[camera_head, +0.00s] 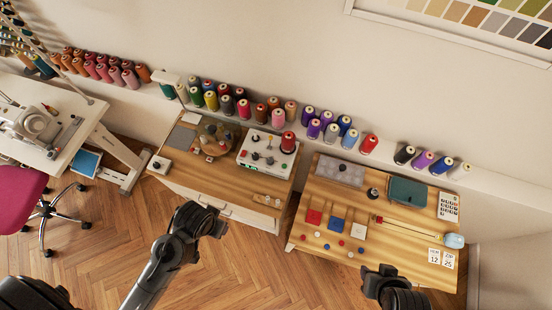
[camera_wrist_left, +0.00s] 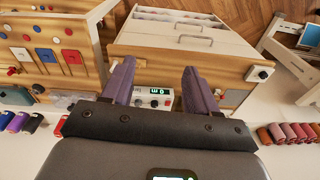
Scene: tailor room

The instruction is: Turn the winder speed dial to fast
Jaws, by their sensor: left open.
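The white winder box (camera_head: 266,152) stands at the back right of the middle wooden table, with several dark knobs on top and a red spool on its right end. The box also shows in the left wrist view (camera_wrist_left: 152,100), with a small lit display and knobs, partly between my fingers. I cannot tell which knob is the speed dial, nor read its setting. My left gripper (camera_head: 213,222) is open and empty, in front of the table and apart from the box. Its two fingers also show in the left wrist view (camera_wrist_left: 160,85). My right gripper (camera_head: 378,280) is at the lower right.
A small white box with a black knob (camera_head: 159,165) sits at the middle table's left corner. A round stand (camera_head: 217,136) with small spools is left of the winder. Thread spools line the wall ledge. The right table (camera_head: 318,187) holds fabric squares, buttons and a teal case (camera_head: 408,192).

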